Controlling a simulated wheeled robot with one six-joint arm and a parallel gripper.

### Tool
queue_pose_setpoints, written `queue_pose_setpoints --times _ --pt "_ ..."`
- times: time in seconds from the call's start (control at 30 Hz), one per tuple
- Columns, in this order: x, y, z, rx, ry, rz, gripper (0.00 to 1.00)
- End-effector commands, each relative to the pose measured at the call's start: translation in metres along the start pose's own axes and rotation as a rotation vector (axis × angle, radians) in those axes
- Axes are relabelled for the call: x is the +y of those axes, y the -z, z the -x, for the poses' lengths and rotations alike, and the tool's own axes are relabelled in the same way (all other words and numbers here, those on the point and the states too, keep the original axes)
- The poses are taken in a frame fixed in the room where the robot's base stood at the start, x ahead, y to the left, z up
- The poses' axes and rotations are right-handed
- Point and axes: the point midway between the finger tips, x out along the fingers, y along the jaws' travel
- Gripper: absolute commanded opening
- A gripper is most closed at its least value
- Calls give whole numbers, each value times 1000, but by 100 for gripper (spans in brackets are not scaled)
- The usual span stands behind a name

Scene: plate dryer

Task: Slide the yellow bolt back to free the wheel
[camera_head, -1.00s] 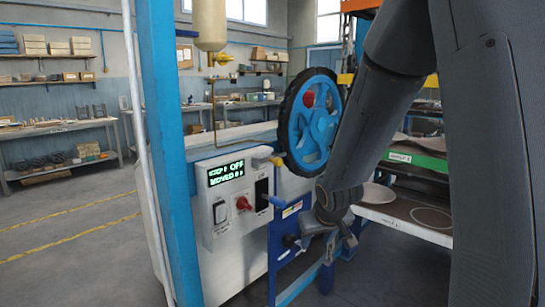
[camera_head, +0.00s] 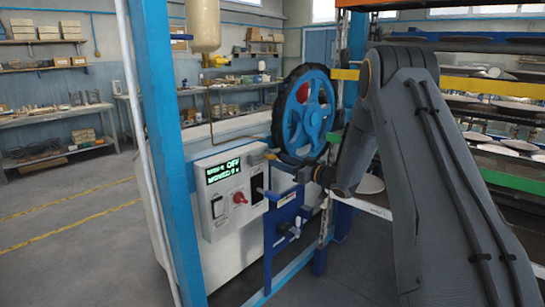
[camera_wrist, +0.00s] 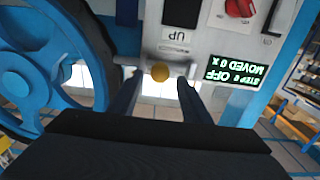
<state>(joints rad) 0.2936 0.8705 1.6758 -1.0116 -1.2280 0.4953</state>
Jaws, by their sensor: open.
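The yellow bolt shows its round yellow end (camera_wrist: 160,72) in the wrist view, in front of a pale metal bar on the control box. In the head view a small yellow part (camera_head: 270,156) shows at the box's upper right corner, beside the wheel. The blue spoked wheel (camera_head: 307,108) has a dark rim; part of it also fills the left of the wrist view (camera_wrist: 18,80). My gripper (camera_wrist: 160,78) is open, with one finger on each side of the yellow end. I cannot tell whether the fingers touch it.
The white control box (camera_head: 217,212) carries a red knob (camera_head: 239,198), switches and a lit display (camera_head: 224,171) with "OFF". A blue post (camera_head: 160,130) stands left of it. Racks with plates (camera_head: 510,145) stand on the right. Open floor lies at left.

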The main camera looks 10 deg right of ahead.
Motion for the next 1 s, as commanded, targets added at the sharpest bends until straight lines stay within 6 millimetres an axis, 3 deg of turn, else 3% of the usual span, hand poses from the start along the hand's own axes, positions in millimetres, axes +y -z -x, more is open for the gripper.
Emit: queue_pose_setpoints --times 0.3,0.67,0.7,0.93,1.0 --pt "0 0 -43 -2 0 0 44" --pt "0 0 -50 -2 -3 0 44" --pt "0 0 -50 -2 -3 0 42" --pt "0 0 -50 -2 -3 0 3" --pt "1 0 -50 -2 -3 0 0"
